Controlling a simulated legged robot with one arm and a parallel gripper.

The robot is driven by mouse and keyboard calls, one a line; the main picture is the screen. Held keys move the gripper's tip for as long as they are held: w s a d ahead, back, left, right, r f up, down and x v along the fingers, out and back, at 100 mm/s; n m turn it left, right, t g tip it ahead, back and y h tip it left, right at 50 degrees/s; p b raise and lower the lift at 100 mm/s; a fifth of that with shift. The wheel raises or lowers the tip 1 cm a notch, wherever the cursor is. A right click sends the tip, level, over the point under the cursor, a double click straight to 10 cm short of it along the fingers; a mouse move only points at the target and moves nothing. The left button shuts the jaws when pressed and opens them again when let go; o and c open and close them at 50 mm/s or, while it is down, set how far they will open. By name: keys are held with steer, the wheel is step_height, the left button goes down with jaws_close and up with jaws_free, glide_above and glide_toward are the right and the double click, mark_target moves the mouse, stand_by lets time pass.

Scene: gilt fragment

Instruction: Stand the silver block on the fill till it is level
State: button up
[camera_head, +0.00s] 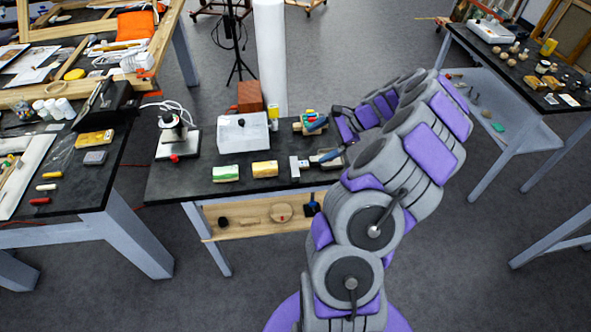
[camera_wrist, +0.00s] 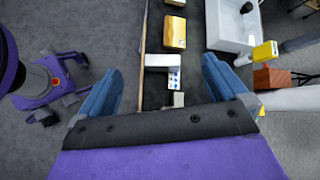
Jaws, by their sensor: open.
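A small pale silver-white block (camera_head: 297,167) stands near the front edge of the black bench, right of a yellow-gold block. In the wrist view the silver block (camera_wrist: 160,61) shows between my fingers, with a face of blue dots at its right. My gripper (camera_head: 323,140) is open and empty at the bench's right end; in the wrist view its blue fingers (camera_wrist: 162,68) are spread wide. I cannot tell its height above the block. The yellow-gold block (camera_head: 265,169) also shows in the wrist view (camera_wrist: 175,33). I cannot make out which surface is the fill.
A white box (camera_head: 243,133) stands behind the blocks, with a brick-red block (camera_head: 250,97) behind it. A green-and-white block (camera_head: 225,173) lies left of the yellow-gold one. A lamp-like device (camera_head: 176,137) stands further left. A wooden shelf (camera_head: 245,225) sits under the bench.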

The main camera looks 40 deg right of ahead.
steer(key=s+d+f+m, duration=0.2)
steer(key=d+f, duration=0.1)
steer(key=d, duration=0.1)
steer(key=t+b, duration=0.1)
steer(key=b, duration=0.2)
glide_toward(298, 168)
steer(key=shift+h, duration=0.4)
steer(key=x, duration=0.5)
steer(key=shift+w+d+f, duration=0.1)
steer(key=shift+w+d, duration=0.15)
steer(key=shift+w+a+f, duration=0.3)
steer(key=shift+a+f, duration=0.05)
steer(key=shift+a, duration=0.05)
steer(key=b+x, duration=0.2)
steer(key=x, duration=0.2)
steer(key=shift+w+f, duration=0.2)
steer(key=shift+f, duration=0.2)
steer(key=shift+r, duration=0.1)
steer(key=c, duration=1.1)
steer(key=shift+c, duration=0.2)
steer(key=shift+r, duration=0.15)
